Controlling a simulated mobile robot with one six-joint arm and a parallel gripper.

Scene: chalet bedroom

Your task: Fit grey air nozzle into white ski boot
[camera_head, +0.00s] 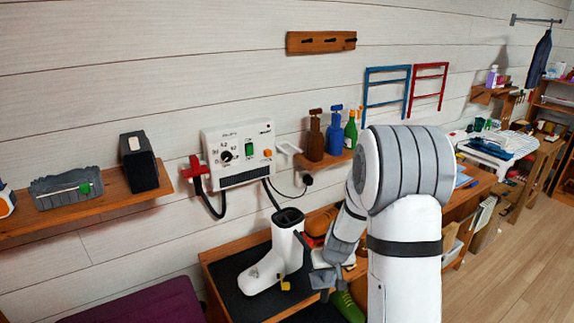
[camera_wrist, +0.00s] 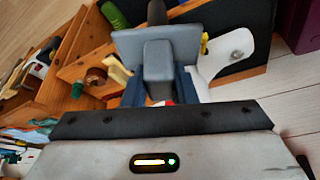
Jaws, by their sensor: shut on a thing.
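The white ski boot (camera_head: 266,270) stands upright on a dark mat, its dark open top facing up and its toe to the left. It shows in part in the wrist view (camera_wrist: 226,50), right of my fingers. My gripper (camera_head: 323,280) is low beside the boot, to its right, apart from its opening. In the wrist view my gripper (camera_wrist: 158,88) is shut on a grey block-shaped piece with a dark round end, which looks like the grey air nozzle (camera_wrist: 158,55). In the head view the nozzle is hard to tell from my fingers.
A white dryer unit (camera_head: 240,153) hangs on the wall, with a red nozzle (camera_head: 195,172) at its left. A dark hose (camera_head: 271,194) runs down towards the boot top. Bottles (camera_head: 335,130) stand on a shelf. A green item (camera_head: 347,306) lies near my gripper.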

